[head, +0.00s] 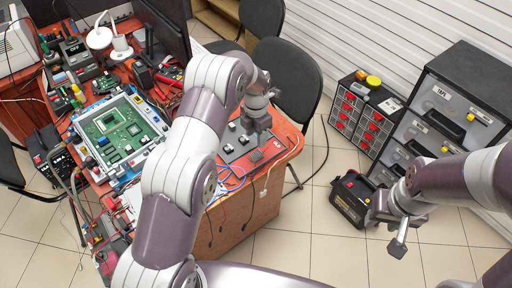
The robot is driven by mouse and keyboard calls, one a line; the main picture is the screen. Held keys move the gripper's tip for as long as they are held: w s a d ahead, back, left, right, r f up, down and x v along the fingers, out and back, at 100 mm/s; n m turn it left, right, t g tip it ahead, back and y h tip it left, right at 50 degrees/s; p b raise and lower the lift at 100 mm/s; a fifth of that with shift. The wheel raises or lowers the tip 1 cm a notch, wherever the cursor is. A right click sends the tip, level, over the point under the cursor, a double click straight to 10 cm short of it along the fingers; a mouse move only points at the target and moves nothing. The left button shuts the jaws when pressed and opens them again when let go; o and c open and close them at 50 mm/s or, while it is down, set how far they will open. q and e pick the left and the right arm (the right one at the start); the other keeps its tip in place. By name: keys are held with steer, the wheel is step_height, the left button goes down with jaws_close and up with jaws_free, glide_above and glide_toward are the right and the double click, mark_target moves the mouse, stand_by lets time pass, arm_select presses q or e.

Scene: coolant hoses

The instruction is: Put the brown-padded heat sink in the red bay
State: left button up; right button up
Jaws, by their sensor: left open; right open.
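A grey panel (238,172) lies near the right corner of the red-topped workbench. Small dark blocks sit on it, among them a block (232,126) left of my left gripper and a dark flat part (257,157) below it. I cannot tell which block is the brown-padded heat sink; no brown pad shows clearly. The red bay cannot be made out at this size. My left gripper (257,124) is open, pointing down just over the back of the panel, and hides part of it. My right gripper (391,226) is open and empty, out over the floor right of the bench.
Red and blue cables (222,186) hang by the panel's left and front edge. A circuit board (121,130) in a frame lies left of my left arm. Black chairs (290,75) stand behind the bench. A battery (352,198) and drawer cabinets (440,105) stand at the right.

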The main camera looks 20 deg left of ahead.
arm_select(q)
steer(key=s+a+r+m, duration=0.1)
steer(key=s+r+m, duration=0.9)
steer(key=m, duration=0.3)
steer(key=s+a+r+m+t, duration=0.1)
steer(key=s+r+m, duration=0.1)
steer(key=s+m, duration=1.3)
steer(key=shift+s+a+m, duration=0.15)
steer(key=shift+s+m, duration=0.15)
steer(key=shift+s, duration=0.3)
